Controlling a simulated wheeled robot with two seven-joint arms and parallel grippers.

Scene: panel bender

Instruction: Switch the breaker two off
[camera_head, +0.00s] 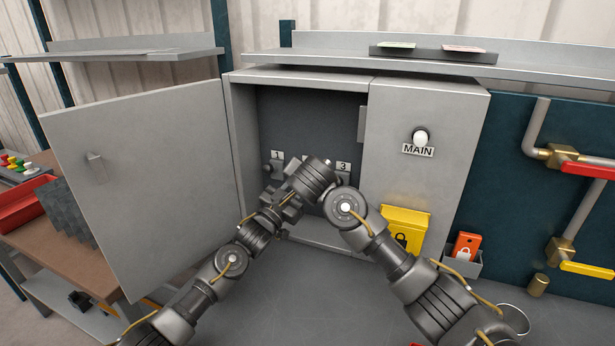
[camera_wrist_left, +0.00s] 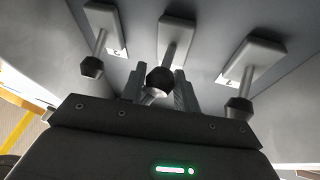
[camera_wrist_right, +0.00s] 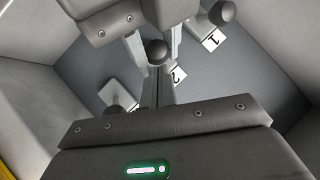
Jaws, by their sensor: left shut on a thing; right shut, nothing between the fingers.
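Three breakers sit on the back wall inside the open panel. Breaker two (camera_wrist_left: 177,28) is the middle one; its lever sticks out and ends in a dark knob (camera_wrist_left: 158,80). In the left wrist view my left gripper (camera_wrist_left: 158,88) has a finger on each side of this knob and is shut on the lever. My right gripper (camera_wrist_right: 158,88) is shut and empty, close to the same knob, which shows in the right wrist view (camera_wrist_right: 157,52). In the head view my two grippers crowd together and mostly hide breaker two. Its label "2" (camera_wrist_right: 176,75) shows in the right wrist view.
Breaker one (camera_head: 276,168) and breaker three (camera_head: 343,167) flank it closely. The open panel door (camera_head: 140,180) stands at the left. The closed MAIN section (camera_head: 420,110) is to the right, with a yellow lock box (camera_head: 404,228) below. Cabinet side walls limit room.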

